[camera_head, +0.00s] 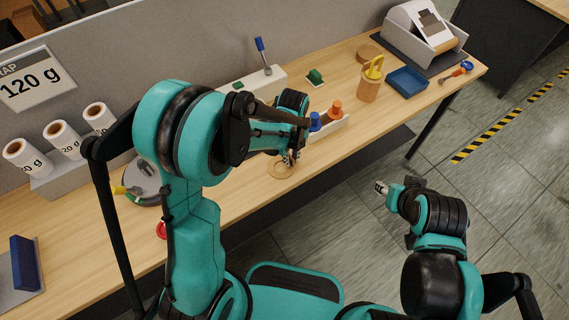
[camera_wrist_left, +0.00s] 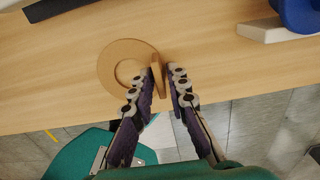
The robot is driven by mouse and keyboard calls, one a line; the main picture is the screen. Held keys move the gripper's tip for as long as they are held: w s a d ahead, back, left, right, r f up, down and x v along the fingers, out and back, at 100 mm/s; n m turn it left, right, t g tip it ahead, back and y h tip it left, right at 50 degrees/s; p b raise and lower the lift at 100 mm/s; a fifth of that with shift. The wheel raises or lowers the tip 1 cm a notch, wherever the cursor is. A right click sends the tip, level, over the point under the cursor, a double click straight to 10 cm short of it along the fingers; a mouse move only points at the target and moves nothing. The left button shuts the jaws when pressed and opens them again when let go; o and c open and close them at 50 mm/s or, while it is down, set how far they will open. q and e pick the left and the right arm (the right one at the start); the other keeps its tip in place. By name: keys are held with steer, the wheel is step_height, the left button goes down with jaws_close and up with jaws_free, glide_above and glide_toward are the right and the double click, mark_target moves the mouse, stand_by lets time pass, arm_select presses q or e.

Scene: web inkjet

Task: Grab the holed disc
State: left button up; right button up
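The holed disc (camera_head: 281,169) is a flat, light-brown wooden ring lying on the table near its front edge. It also shows in the left wrist view (camera_wrist_left: 112,68), with a thin upright wooden piece at its right side. My left gripper (camera_head: 291,157) is low over the disc's edge. In the left wrist view its two fingertips (camera_wrist_left: 163,80) stand on either side of the upright piece, very close to it. Whether both fingers press on it cannot be made out. My right gripper (camera_head: 383,187) is off the table's front side, away from the disc, its fingers too small to judge.
A white holder (camera_head: 329,130) with blue and orange pieces stands just right of my left gripper. Farther right are a wooden cup (camera_head: 368,90), a blue tray (camera_head: 408,81) and a printer (camera_head: 415,37). Paper rolls (camera_head: 62,138) stand at the left by the grey partition.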

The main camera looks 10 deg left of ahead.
arm_select(q)
jaws_close()
